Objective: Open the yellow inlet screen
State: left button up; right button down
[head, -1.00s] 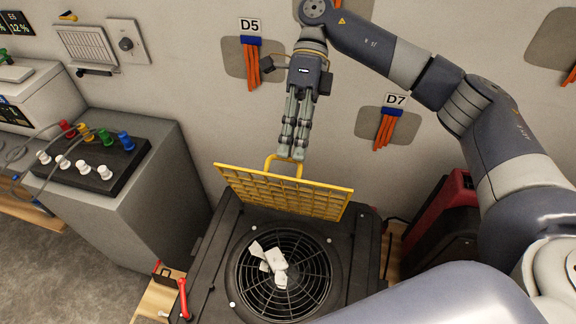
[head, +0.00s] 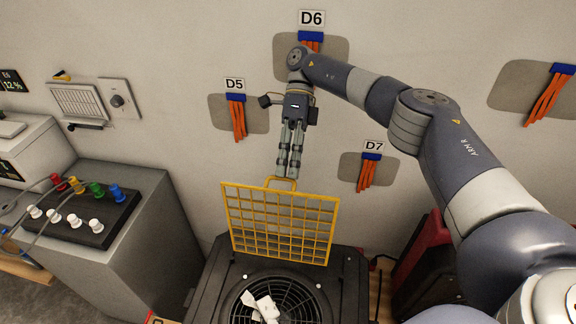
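The yellow inlet screen (head: 279,226) is a grid panel standing nearly upright at the back of the black fan unit (head: 345,283). Its lower edge is near the unit's top and its handle (head: 281,181) is at the upper edge. My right gripper (head: 288,176) points down at the handle from above, its fingers close together and touching or just behind it. Whether they grip the handle is hard to make out. The round fan grille (head: 290,292) is uncovered, with white scraps (head: 262,305) lying on it. My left gripper is not in view.
A grey cabinet (head: 140,240) with a black box of coloured knobs (head: 80,215) stands to the left. A red and black case (head: 425,260) is at the right. The wall behind has orange cable bundles (head: 237,120) on grey patches.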

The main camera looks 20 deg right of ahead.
jog(key=shift+d+f, duration=0.15)
jog(key=shift+f, duration=1.3)
jog(key=c, duration=1.8)
grip_release()
jog(key=shift+c, duration=0.2)
jog(key=shift+o, duration=1.4)
jog(key=shift+w+f, duration=0.1)
jog(key=shift+w, duration=0.15)
jog(key=shift+d, duration=0.1)
jog(key=shift+c, duration=0.5)
jog(key=shift+r, duration=0.6)
jog(key=shift+c, duration=0.3)
notch_tip(320, 180, up, 10)
